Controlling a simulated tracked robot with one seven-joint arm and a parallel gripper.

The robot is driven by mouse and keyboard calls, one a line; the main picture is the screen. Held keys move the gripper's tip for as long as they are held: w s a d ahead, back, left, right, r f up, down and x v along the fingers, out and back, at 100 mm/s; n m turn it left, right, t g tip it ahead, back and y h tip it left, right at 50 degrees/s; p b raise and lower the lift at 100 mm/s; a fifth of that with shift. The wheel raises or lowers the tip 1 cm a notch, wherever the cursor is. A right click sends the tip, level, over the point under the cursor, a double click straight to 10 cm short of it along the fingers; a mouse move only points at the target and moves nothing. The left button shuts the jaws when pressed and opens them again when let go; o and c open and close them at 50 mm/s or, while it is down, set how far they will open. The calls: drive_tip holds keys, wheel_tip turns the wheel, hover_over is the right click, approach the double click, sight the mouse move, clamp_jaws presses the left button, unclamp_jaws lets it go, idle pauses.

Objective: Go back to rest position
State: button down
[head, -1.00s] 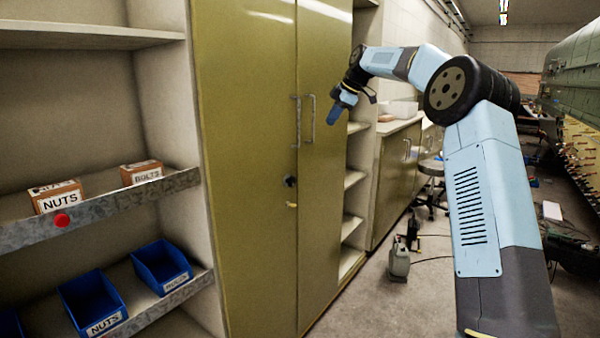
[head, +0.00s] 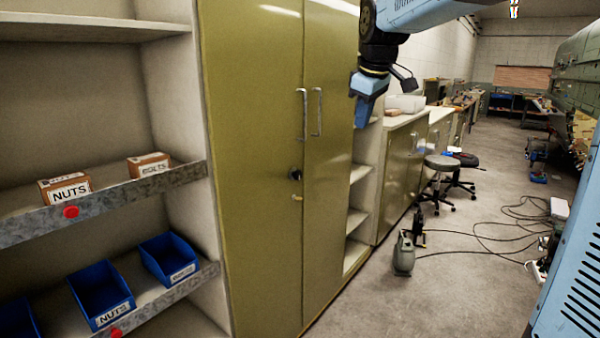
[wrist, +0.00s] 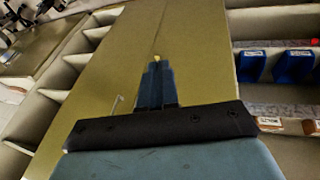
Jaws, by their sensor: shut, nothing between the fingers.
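My gripper (head: 364,112) hangs at the top middle of the head view, fingers pointing down, in front of the right edge of the olive cabinet (head: 255,150). In the wrist view my gripper (wrist: 157,66) is shut with nothing between its fingers. The olive cabinet doors (wrist: 120,80) lie beyond the fingertips there. My gripper looks apart from the cabinet. Part of my arm leaves the top of the head view.
Left shelves hold a nuts box (head: 64,190), a bolts box (head: 149,166) and blue bins (head: 100,293). Stools (head: 441,163), a grey-green canister (head: 403,254) and cables (head: 480,238) are on the right floor.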

drive_tip(key=s+d+f+m, duration=0.3)
drive_tip(key=s+f, duration=0.1)
drive_tip(key=s, duration=0.5)
drive_tip(key=s+d+f+m, duration=0.3)
drive_tip(key=s+f, duration=0.2)
drive_tip(key=s, duration=0.4)
drive_tip(key=s+d+f+m+t, duration=0.1)
drive_tip(key=s+f+m, duration=0.3)
drive_tip(key=s, duration=0.6)
drive_tip(key=shift+d+f+h, duration=0.25)
drive_tip(key=shift+d+h, duration=0.15)
drive_tip(key=shift+d, duration=0.5)
